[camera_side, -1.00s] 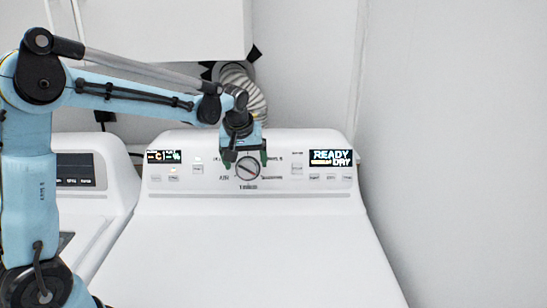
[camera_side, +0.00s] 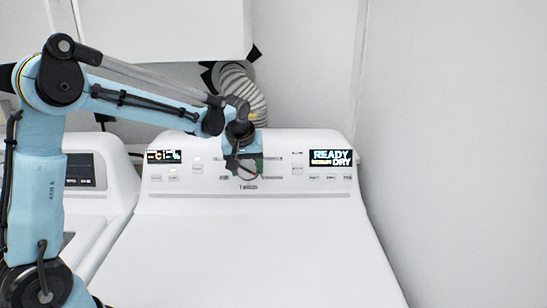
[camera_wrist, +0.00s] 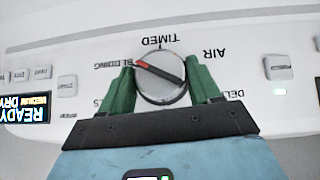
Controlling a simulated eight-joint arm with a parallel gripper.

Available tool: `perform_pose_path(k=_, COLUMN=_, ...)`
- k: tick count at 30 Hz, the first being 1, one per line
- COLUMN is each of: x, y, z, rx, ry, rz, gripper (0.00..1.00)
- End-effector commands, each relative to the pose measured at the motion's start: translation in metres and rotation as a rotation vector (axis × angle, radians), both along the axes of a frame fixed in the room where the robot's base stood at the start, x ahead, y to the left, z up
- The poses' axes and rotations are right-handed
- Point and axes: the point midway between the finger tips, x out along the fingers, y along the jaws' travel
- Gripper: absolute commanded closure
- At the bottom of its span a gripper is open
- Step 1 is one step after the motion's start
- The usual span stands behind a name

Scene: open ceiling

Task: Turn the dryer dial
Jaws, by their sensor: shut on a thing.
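The dryer dial is a round silver knob (camera_wrist: 160,92) with a dark pointer bar that is red at one end. It sits on the white dryer's control panel (camera_side: 215,192). In the wrist view the red end points up and left, between the upside-down TIMED and BEDDING-like labels. My gripper (camera_wrist: 160,78) has its green fingers on both sides of the dial and is shut on it. In the side view my gripper (camera_side: 246,170) covers most of the dial, so its pointer is hard to read there.
A lit READY DRY display (camera_side: 331,158) is on the panel's right and a smaller display (camera_side: 164,156) on its left. Several small buttons line the panel. A second white machine (camera_side: 115,185) stands to the left, and a flexible duct (camera_side: 242,88) rises behind. The dryer's top is clear.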

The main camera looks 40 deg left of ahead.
Motion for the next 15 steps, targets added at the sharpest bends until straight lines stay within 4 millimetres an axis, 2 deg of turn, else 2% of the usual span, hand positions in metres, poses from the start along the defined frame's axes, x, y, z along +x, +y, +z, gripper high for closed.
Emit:
perform_pose_path(k=8, x=0.0005, y=-0.0009, z=0.0002, rx=0.028, ry=0.031, rz=-0.016, gripper=0.68)
perform_pose_path(k=15, x=0.0024, y=-0.0026, z=-0.0004, rx=0.122, ry=0.127, rz=-0.066, gripper=0.68)
